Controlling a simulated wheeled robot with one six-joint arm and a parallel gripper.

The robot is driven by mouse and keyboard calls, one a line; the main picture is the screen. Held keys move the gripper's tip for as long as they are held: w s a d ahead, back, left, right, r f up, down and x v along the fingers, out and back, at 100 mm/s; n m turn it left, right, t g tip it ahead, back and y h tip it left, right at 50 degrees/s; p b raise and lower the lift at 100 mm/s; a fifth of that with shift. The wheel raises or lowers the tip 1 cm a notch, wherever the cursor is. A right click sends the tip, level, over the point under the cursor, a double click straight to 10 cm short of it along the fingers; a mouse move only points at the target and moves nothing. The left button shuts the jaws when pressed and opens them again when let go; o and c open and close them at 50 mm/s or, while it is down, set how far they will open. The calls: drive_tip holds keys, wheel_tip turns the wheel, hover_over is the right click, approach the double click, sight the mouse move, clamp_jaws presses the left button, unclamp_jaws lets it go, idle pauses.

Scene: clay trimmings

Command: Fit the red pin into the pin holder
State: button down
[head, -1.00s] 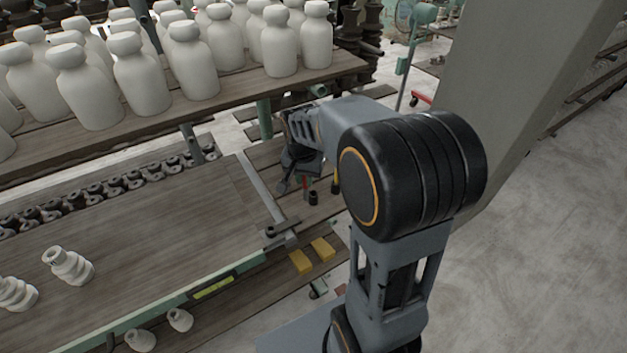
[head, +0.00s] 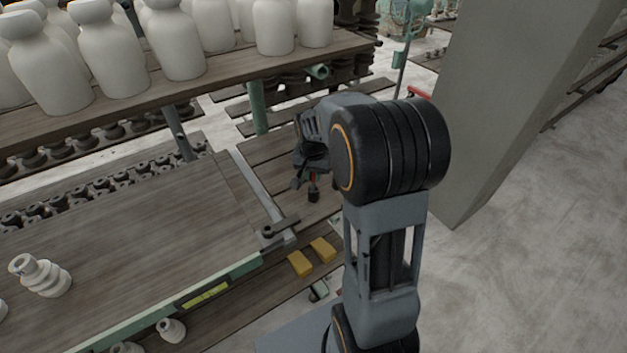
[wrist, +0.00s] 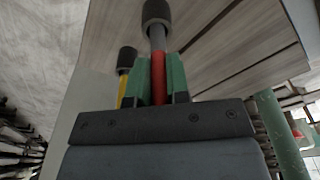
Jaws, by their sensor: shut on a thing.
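My gripper (wrist: 159,80) is shut on the red pin (wrist: 158,70), which sits between its green fingers in the wrist view. A grey shaft runs on from the red part to a dark cylinder (wrist: 156,11), which looks like the pin holder. I cannot tell whether the shaft's end is inside it or only in line with it. A yellow pin (wrist: 122,92) with a similar dark cylinder (wrist: 127,57) is beside the gripper.
Two yellow blocks (head: 311,257) lie near the board's front edge. A metal bar (head: 264,200) runs along the left of the work spot. White bottles crowd a shelf (head: 200,88) above left. A grey pillar (head: 490,120) stands to the right.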

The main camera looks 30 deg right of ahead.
sight(313, 183)
drive_tip(key=shift+s+a+f, duration=0.1)
drive_tip(key=shift+s+f, duration=0.05)
drive_tip(key=shift+f, duration=0.6)
drive_tip(key=shift+r, duration=0.15)
drive_tip(key=c, duration=1.1)
unclamp_jaws()
drive_tip(key=shift+r, duration=0.15)
drive_tip(key=r, duration=0.6)
drive_tip(key=shift+s+a+r, duration=0.3)
drive_tip(key=shift+s+r, duration=0.05)
drive_tip(key=shift+r, duration=0.05)
drive_tip(key=s+a+n+t, duration=0.1)
drive_tip(key=s+a+n, duration=0.3)
drive_tip(key=s, duration=0.3)
drive_tip(key=s+a+r+n+t, duration=0.1)
drive_tip(key=s+a+n, duration=0.2)
drive_tip(key=s+a, duration=0.2)
drive_tip(key=shift+s+r+n+t+y, duration=0.15)
drive_tip(key=shift+s+n+t+y, duration=0.2)
drive_tip(key=shift+s, duration=1.4)
